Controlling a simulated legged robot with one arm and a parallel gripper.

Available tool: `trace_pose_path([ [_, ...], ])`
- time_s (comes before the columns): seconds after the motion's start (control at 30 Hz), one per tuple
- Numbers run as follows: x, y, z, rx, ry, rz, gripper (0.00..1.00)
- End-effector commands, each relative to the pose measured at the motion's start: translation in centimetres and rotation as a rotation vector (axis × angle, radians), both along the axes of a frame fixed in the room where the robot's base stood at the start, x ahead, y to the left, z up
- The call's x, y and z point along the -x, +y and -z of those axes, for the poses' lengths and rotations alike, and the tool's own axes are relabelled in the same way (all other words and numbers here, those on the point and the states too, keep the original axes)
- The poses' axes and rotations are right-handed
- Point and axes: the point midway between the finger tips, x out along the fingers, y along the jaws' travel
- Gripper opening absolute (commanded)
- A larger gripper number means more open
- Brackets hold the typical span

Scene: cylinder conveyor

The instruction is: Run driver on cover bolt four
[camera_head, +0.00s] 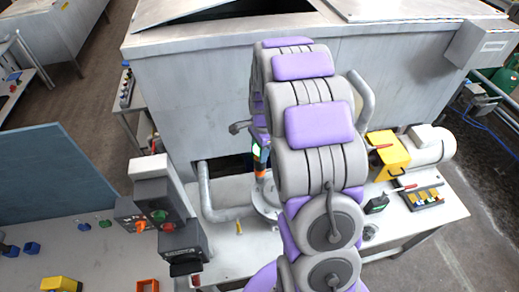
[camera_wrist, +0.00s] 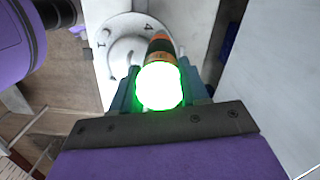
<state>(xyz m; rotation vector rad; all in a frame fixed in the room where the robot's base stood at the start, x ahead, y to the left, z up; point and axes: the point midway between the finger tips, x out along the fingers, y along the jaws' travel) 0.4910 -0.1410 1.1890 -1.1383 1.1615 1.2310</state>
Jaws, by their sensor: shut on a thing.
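My gripper (camera_wrist: 160,84) is shut on the driver (camera_wrist: 159,90), with a blue finger on each side of it. The driver's near end glows bright green, and its body beyond is orange and dark. It points toward a round pale cover (camera_wrist: 124,52) with dark marks on its face. The driver and my gripper hide part of the cover, and I cannot see the driver's tip or the bolt under it. In the head view the driver (camera_head: 260,160) stands roughly upright over the cover (camera_head: 264,203), left of my arm, which hides most of my gripper.
A grey pipe (camera_head: 214,203) bends close to the cover's left. A control box (camera_head: 160,210) stands further left, before a blue panel (camera_head: 50,180). A yellow box (camera_head: 388,155) with a motor (camera_head: 428,150) and a tray (camera_head: 424,198) are at right. A large grey tank (camera_head: 200,90) rises behind.

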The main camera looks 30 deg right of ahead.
Motion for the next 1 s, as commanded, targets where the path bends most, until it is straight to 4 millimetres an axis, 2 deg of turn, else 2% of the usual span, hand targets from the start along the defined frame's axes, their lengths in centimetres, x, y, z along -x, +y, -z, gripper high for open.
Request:
trace_pose_path([
  [1.0, -0.06, -0.02, 0.69, 0.001, -0.002, -0.001, 0.0],
])
